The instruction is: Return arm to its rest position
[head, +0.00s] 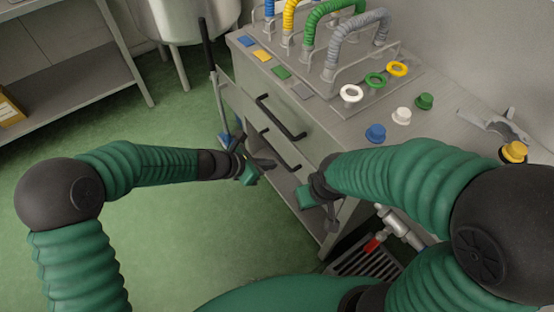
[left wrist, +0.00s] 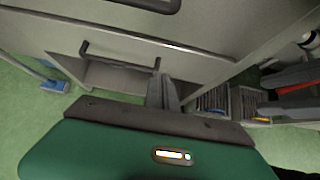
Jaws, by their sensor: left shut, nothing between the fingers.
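My left gripper (head: 262,164) is in front of the grey cabinet's drawers, left of the picture's middle. Its fingers are together and empty; they also show in the left wrist view (left wrist: 163,92), below the drawer front and near a dark bar handle (left wrist: 120,57). My right gripper (head: 333,214) hangs beside the cabinet's near front corner. Its fingers are small and partly hidden by its own wrist, so I cannot tell whether they are open. Both green arms are bent at the elbow, with the grippers pointing inward.
The grey counter (head: 345,130) carries coloured hoses, rings and knobs. A black drawer handle (head: 281,118) sticks out from its front. A pole with a black grip (head: 205,45) stands left of it. A floor grate (head: 362,264) and red-handled valve (head: 373,245) lie low right. Green floor (head: 170,235) is open left.

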